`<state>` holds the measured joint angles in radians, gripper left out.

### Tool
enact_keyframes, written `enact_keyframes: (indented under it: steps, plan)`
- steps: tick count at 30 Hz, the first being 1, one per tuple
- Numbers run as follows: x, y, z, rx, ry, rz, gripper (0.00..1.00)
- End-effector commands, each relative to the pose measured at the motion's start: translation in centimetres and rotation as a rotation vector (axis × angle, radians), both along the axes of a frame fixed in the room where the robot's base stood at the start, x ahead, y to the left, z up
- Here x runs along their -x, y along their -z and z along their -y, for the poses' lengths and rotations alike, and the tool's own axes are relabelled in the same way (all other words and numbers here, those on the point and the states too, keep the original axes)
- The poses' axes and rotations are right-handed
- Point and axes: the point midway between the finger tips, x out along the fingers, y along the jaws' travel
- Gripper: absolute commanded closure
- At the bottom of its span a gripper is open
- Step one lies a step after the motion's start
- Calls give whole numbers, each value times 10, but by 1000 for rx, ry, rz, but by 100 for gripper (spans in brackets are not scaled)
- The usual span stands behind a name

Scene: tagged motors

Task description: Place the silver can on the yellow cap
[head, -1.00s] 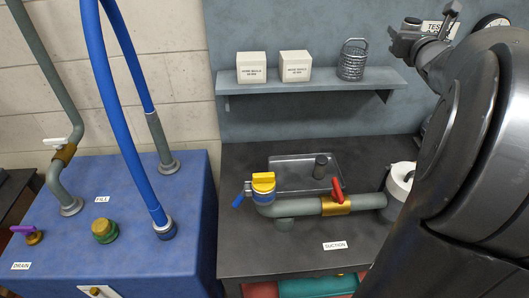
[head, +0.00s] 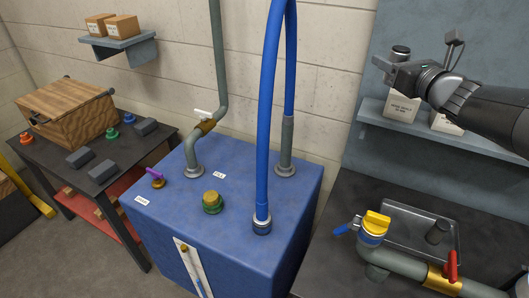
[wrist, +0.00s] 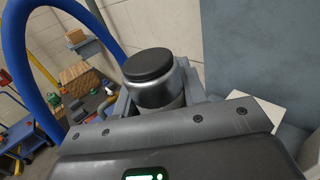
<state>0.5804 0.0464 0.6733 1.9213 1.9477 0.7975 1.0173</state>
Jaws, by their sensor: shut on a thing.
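My gripper (head: 396,68) is shut on the silver can (head: 400,53), raised in front of the wall shelf. The can is a short metal cylinder with a dark top; it fills the upper middle of the wrist view (wrist: 160,92) and stands roughly upright between the fingers. A bright yellow cap (head: 377,219) sits on a blue collar at the upturned end of the grey pipe, below the gripper and well apart from it. A duller gold cap (head: 211,196) on a green base sits on the blue tank.
The blue tank (head: 262,262) carries a tall blue hose (head: 263,150) and a grey pipe (head: 218,70). A metal tray (head: 405,217) holding a dark cylinder (head: 437,232) lies behind the capped pipe. A red-handled valve (head: 451,266) is on that pipe. The shelf (head: 375,110) holds white boxes.

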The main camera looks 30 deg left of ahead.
Motion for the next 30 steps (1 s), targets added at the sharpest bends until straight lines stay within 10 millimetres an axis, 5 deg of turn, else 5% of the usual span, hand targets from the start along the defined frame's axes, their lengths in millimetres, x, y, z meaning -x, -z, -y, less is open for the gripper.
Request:
enact_keyframes:
  steps: [8,17,30]
  plan:
    - [1,40,-80,-3,-300,-4,85]
    - [22,108,-169,-3,-626,-5,85]
    - [107,241,-294,-2,-1122,-5,85]
